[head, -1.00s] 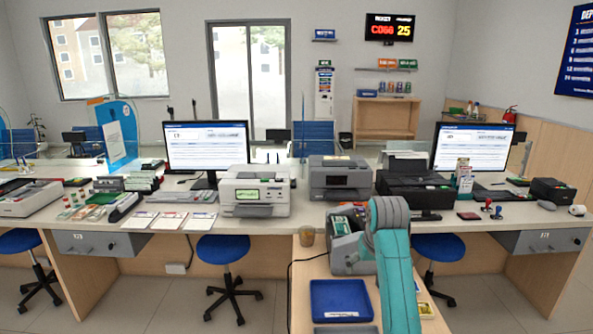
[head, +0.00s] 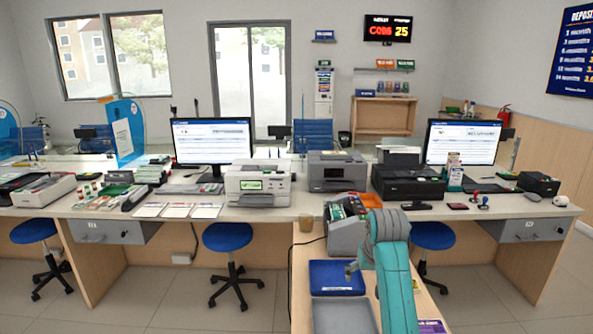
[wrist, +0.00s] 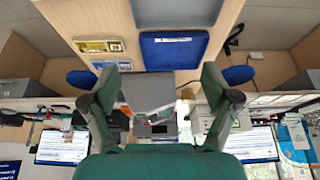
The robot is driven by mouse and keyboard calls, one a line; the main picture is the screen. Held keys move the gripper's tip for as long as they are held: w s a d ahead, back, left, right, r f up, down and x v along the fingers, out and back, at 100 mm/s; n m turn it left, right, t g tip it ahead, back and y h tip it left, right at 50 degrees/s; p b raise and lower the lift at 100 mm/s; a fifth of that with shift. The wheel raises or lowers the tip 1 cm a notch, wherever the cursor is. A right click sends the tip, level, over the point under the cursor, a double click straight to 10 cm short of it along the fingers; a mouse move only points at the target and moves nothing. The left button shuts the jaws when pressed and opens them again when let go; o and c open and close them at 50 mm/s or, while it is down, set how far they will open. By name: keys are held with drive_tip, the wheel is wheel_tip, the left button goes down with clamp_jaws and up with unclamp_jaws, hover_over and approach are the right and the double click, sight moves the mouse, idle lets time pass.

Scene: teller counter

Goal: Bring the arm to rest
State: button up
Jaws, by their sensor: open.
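My teal arm (head: 398,285) reaches over the light wood side table in the head view. The tip of my gripper (head: 353,270) shows small at the right edge of the blue tray (head: 336,280); most of the gripper is hidden behind the arm. In the wrist view my gripper (wrist: 158,72) is open, its two dark green fingers wide apart with nothing held between them. The wrist picture is upside down, and the blue tray (wrist: 188,57) lies beyond the fingertips. I cannot tell the gripper's height above the table.
A grey machine (head: 345,238) stands behind the blue tray, close to my arm. A grey tray (head: 342,316) lies in front. The counter with printers (head: 258,187) and monitors runs across behind. Blue stools (head: 228,237) stand on both sides.

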drive_tip(key=s+f+t, duration=0.1)
drive_tip(key=s+f, duration=0.3)
drive_tip(key=f, duration=0.9)
drive_tip(key=s+f+t, duration=0.2)
drive_tip(key=s+f, duration=0.6)
drive_tip(key=s, duration=0.3)
drive_tip(key=s+f+t, duration=0.2)
drive_tip(key=s+f, duration=0.7)
drive_tip(key=s, duration=0.3)
drive_tip(key=s+r+t, duration=0.2)
drive_tip(key=s+r, duration=0.1)
drive_tip(key=s, duration=1.6)
drive_tip(key=s+r+t, duration=0.3)
drive_tip(key=s+r, duration=1.3)
